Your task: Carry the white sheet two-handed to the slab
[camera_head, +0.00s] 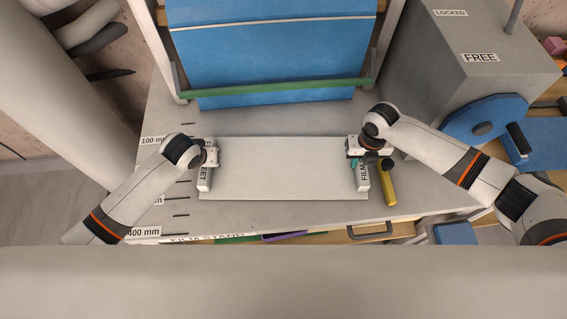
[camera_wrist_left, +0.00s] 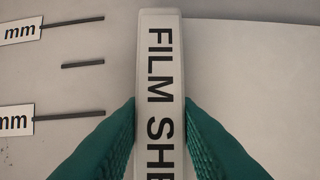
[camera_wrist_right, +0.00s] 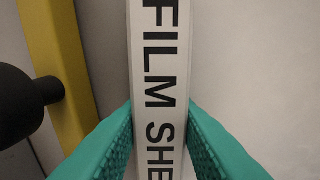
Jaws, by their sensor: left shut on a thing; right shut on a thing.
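The white sheet (camera_head: 283,168) lies over the grey stone slab (camera_head: 230,118) in the head view, with a labelled bar along each short end. My left gripper (camera_head: 207,172) is at the sheet's left bar. In the left wrist view its teal fingers (camera_wrist_left: 160,125) are shut on both sides of the bar (camera_wrist_left: 160,60) marked "FILM SHE". My right gripper (camera_head: 358,167) is at the right bar, and the right wrist view shows its fingers (camera_wrist_right: 160,130) shut on that bar (camera_wrist_right: 158,50). I cannot tell whether the sheet touches the slab.
A blue sheet (camera_head: 270,55) with a green bar (camera_head: 275,90) hangs behind the slab. A yellow bar (camera_head: 388,184) stands close beside my right gripper. Measurement marks line the slab's left side.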

